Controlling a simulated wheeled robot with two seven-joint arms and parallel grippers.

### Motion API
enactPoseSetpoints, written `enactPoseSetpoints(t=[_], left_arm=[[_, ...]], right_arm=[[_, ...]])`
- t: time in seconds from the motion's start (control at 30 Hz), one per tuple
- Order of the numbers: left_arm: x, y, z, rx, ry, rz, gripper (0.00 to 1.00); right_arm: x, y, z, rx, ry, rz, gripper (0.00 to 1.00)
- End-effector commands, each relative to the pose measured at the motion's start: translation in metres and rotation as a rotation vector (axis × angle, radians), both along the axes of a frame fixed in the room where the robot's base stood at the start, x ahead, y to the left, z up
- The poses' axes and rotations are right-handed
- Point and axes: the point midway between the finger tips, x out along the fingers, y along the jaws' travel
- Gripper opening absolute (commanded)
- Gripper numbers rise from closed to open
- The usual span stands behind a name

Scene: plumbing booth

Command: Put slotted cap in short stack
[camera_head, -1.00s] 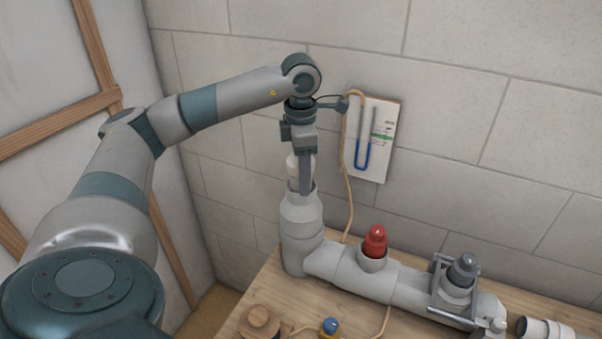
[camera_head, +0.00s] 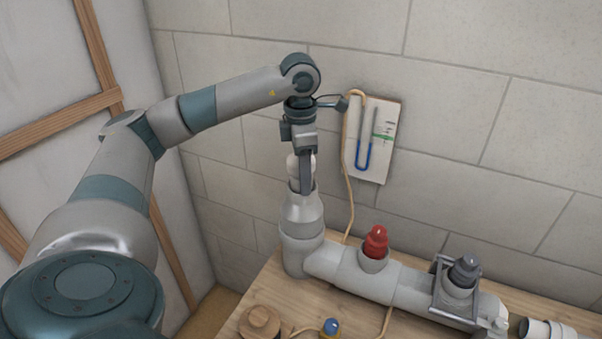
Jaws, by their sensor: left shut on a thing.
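The short stack (camera_head: 301,215) is the grey upright pipe at the left end of the pipe run, with a narrower top. My left gripper (camera_head: 304,183) points straight down at its mouth. It is shut on the slotted cap (camera_head: 292,166), a pale whitish piece partly hidden behind a finger. The cap is at or just above the mouth of the stack. I cannot tell whether its lower end is inside the rim, and its slot is not clear. My right gripper is not in view.
A red plug (camera_head: 375,241) sits in the middle branch. A dark grey plug (camera_head: 463,271) sits in the right branch under a metal clamp (camera_head: 437,289). A gauge board (camera_head: 377,139) with a hose hangs behind. A wooden disc (camera_head: 260,322) and blue-topped piece (camera_head: 331,327) lie in front.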

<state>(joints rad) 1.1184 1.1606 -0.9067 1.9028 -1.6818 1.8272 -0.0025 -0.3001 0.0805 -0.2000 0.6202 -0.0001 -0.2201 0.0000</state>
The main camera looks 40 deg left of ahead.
Motion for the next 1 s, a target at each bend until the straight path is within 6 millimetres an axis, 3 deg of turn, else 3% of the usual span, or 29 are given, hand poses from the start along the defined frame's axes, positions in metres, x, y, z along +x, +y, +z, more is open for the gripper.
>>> enactPoseSetpoints(t=[0.03, 0.1, 0.47, 0.67, 1.0], left_arm=[[-0.008, -0.008, -0.025, -0.004, 0.047, -0.013, 0.52], [-0.008, -0.008, -0.025, -0.004, 0.047, -0.013, 0.68], [-0.008, -0.008, -0.017, -0.003, 0.044, -0.013, 0.68], [-0.009, -0.008, 0.008, 0.0, 0.036, -0.015, 0.72], [-0.011, -0.004, 0.075, 0.003, 0.015, -0.005, 0.72]], right_arm=[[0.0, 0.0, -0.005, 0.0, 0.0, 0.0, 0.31], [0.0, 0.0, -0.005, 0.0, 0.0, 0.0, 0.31], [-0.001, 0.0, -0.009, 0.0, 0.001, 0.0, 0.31], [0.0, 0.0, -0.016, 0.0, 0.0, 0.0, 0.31], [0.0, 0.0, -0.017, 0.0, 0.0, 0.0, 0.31]])
